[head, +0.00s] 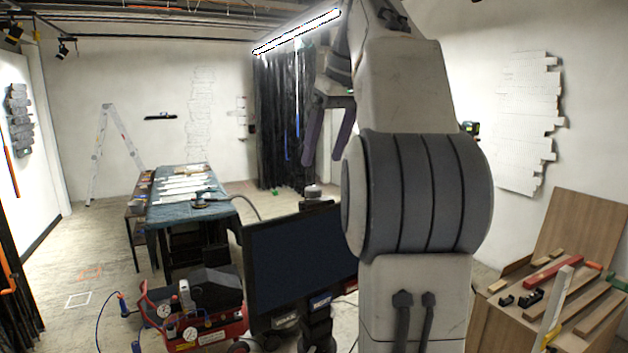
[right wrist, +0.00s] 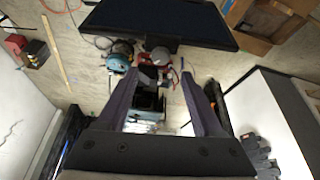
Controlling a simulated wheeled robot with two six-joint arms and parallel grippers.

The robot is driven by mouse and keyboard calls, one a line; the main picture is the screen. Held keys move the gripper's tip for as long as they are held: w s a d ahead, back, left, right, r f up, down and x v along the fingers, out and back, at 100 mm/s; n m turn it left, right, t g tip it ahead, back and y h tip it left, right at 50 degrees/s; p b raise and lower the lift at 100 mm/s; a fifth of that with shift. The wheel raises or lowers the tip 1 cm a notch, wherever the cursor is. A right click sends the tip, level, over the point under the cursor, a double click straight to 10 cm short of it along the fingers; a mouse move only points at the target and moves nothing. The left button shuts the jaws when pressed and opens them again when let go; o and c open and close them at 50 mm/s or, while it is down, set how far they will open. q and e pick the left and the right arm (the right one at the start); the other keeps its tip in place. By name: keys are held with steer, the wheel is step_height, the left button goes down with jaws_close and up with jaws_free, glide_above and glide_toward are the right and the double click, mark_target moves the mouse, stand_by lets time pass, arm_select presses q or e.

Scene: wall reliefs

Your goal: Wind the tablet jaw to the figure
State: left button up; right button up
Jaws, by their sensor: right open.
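My right gripper (head: 325,158) is raised high in the head view, its two dark fingers apart and pointing down. In the right wrist view its fingers (right wrist: 178,88) are also spread, with nothing held between them. A small dark piece of equipment (right wrist: 148,100) shows beyond the fingers, partly hidden by them. A large dark flat screen (head: 295,250) stands below the gripper, partly hidden by my arm; it also shows at the top of the right wrist view (right wrist: 165,18). I cannot make out a tablet jaw or a figure for certain. My left gripper is not in view.
A red compressor (head: 205,325) with gauges stands on the floor left of the screen. A long table with a blue cover (head: 170,212) stands behind. A wooden box with loose pieces (head: 500,335) is at the right. White reliefs (head: 525,120) hang on the wall.

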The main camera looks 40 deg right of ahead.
mark_target(313, 188)
steer(key=shift+x, duration=3.35)
steer(key=shift+a, duration=0.1)
jaws_close()
